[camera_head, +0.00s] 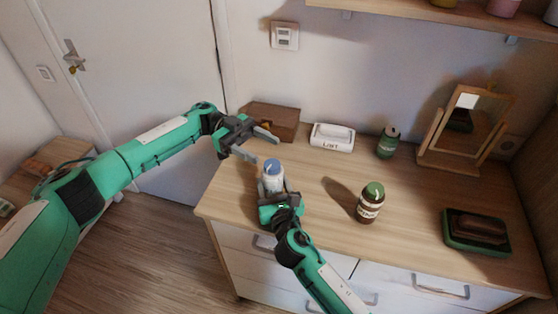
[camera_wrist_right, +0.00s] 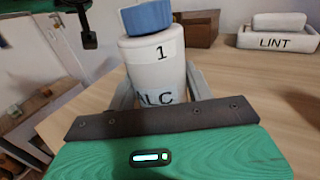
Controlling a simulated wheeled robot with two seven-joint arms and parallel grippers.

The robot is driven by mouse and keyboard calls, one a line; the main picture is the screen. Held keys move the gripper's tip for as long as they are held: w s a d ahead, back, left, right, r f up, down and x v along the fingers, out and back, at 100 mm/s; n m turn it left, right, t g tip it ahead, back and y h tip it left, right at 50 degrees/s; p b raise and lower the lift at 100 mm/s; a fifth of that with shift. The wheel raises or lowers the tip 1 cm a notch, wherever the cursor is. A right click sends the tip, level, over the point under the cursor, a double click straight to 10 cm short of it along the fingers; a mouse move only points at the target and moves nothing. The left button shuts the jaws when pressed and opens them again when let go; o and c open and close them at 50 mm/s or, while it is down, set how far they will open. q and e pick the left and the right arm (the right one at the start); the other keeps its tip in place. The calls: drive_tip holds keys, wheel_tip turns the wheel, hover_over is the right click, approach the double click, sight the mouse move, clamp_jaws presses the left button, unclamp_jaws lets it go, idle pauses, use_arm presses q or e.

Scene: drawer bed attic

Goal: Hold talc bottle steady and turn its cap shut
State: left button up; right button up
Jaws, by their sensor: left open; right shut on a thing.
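The talc bottle (camera_head: 272,184) is white and stands upright near the front left of the dresser top. Its blue cap (camera_head: 272,166) sits on top and looks slightly tilted in the right wrist view (camera_wrist_right: 147,17). My right gripper (camera_head: 276,196) is shut around the bottle body from the front. In the right wrist view the bottle (camera_wrist_right: 155,65) shows a "1" label and part of the word TALC, with a finger on each side. My left gripper (camera_head: 261,146) is open and empty, above and to the left of the cap, apart from it.
A wooden box (camera_head: 284,118), a white LINT container (camera_head: 332,137) and a green bottle (camera_head: 387,142) stand at the back. A brown bottle with a green cap (camera_head: 370,202) stands to the right. A mirror (camera_head: 468,125) and a green tray (camera_head: 455,238) are farther right.

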sight(280, 166)
use_arm(q)
drive_tip(key=w+a+f+n+t+h, duration=0.2)
drive_tip(key=a+f+n+t+h, duration=0.15)
drive_tip(key=a+f+t, duration=0.25)
drive_tip(key=shift+n+y, duration=0.25)
drive_tip(key=shift+y, duration=0.1)
drive_tip(key=x, duration=1.1)
drive_tip(key=shift+s+d+r, duration=0.15)
drive_tip(key=shift+d+r, duration=0.05)
drive_tip(key=shift+r, duration=0.05)
drive_tip(key=shift+g, duration=0.4)
drive_tip(key=c, duration=1)
